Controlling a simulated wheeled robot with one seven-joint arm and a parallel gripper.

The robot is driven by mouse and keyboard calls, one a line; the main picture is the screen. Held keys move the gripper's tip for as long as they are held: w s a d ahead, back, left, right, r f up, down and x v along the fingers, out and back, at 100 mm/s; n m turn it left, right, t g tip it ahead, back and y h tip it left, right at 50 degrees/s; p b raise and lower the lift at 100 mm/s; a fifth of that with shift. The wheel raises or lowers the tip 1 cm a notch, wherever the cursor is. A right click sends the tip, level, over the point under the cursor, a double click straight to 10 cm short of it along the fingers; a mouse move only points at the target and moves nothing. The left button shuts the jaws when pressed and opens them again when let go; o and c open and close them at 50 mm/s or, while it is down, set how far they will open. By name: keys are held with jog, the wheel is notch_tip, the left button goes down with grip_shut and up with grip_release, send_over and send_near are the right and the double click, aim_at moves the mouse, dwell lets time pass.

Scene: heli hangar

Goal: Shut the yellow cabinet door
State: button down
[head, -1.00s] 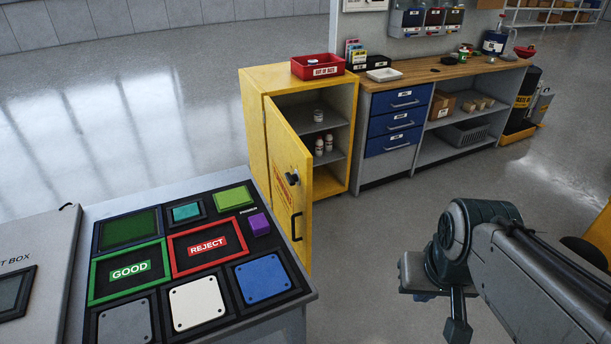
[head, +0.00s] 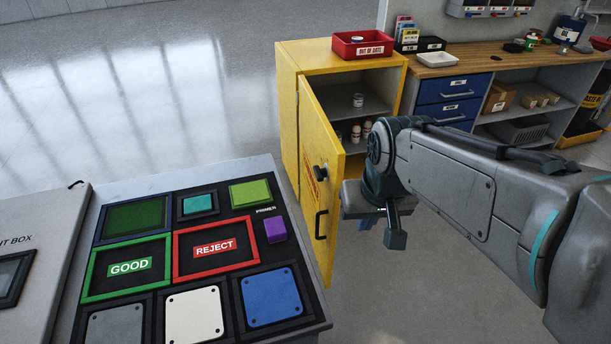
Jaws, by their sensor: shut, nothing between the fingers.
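The yellow cabinet (head: 288,110) stands beyond the panel table. Its yellow door (head: 322,190) is hinged at the left and stands wide open, swung out toward me, with a dark knob and a black handle on its outer face. Shelves inside hold a few small jars (head: 358,100). My gripper (head: 396,238) is shut and empty, just right of the door's free edge on the open side. Part of it is hidden by my wrist. I cannot tell whether it touches the door. My arm covers the cabinet's lower right part.
The panel table (head: 318,318) with GOOD and REJECT trays is close at the front left, near the door's lower edge. A red bin (head: 362,46) sits on the cabinet. A workbench (head: 480,62) with blue drawers stands to the right. Grey floor is open below my arm.

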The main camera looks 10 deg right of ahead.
jog(key=w+a+f+h+b, duration=0.1)
jog(key=w+f+b, duration=0.55)
jog(key=w, duration=0.45)
jog(key=w+a+f+h+b, duration=0.1)
jog(key=w+f+b, duration=0.6)
jog(key=w, duration=0.4)
jog(key=w+a+f+t+h+b, duration=0.25)
jog(key=w+a+f+b, duration=0.35)
jog(key=w, duration=0.5)
jog(key=b, duration=0.3)
send_near(328, 197)
jog(key=shift+h, duration=0.45)
jog(key=x, duration=0.4)
jog(key=shift+w+a+f, duration=0.1)
jog(key=shift+a+f, duration=0.15)
jog(key=shift+f, duration=0.2)
